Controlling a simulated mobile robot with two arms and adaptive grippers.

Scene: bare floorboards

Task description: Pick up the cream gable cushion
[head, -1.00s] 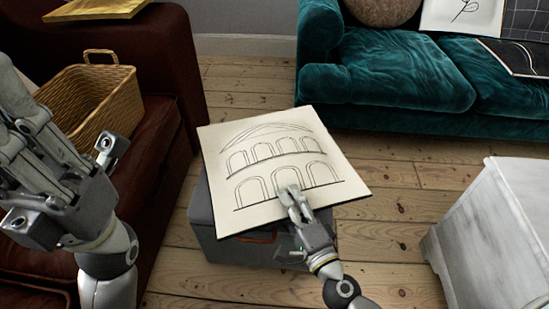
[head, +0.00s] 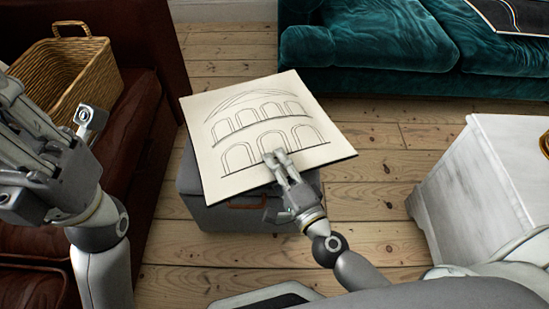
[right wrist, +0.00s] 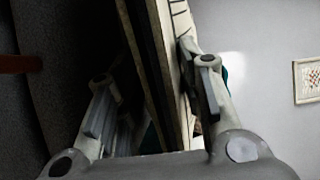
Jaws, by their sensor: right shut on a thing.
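The cream gable cushion (head: 250,105) is a flat cream square with a dark edge and a line drawing of a gable over rows of arches. It lies over the grey box (head: 225,215), hiding most of the box's top; I cannot tell if they touch. My right gripper (head: 280,160) is shut on the cushion's near edge, one finger on the drawn face. In the right wrist view the cushion (right wrist: 170,70) runs between the two fingers. My left gripper (head: 22,105) is raised at the left, away from the cushion; its fingers are partly cut off.
A wicker basket (head: 75,80) stands on the dark red leather sofa (head: 130,130) at left. A teal velvet sofa (head: 380,50) is at the back. A worn white cabinet (head: 470,175) stands at right. Bare floorboards (head: 380,150) lie between them.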

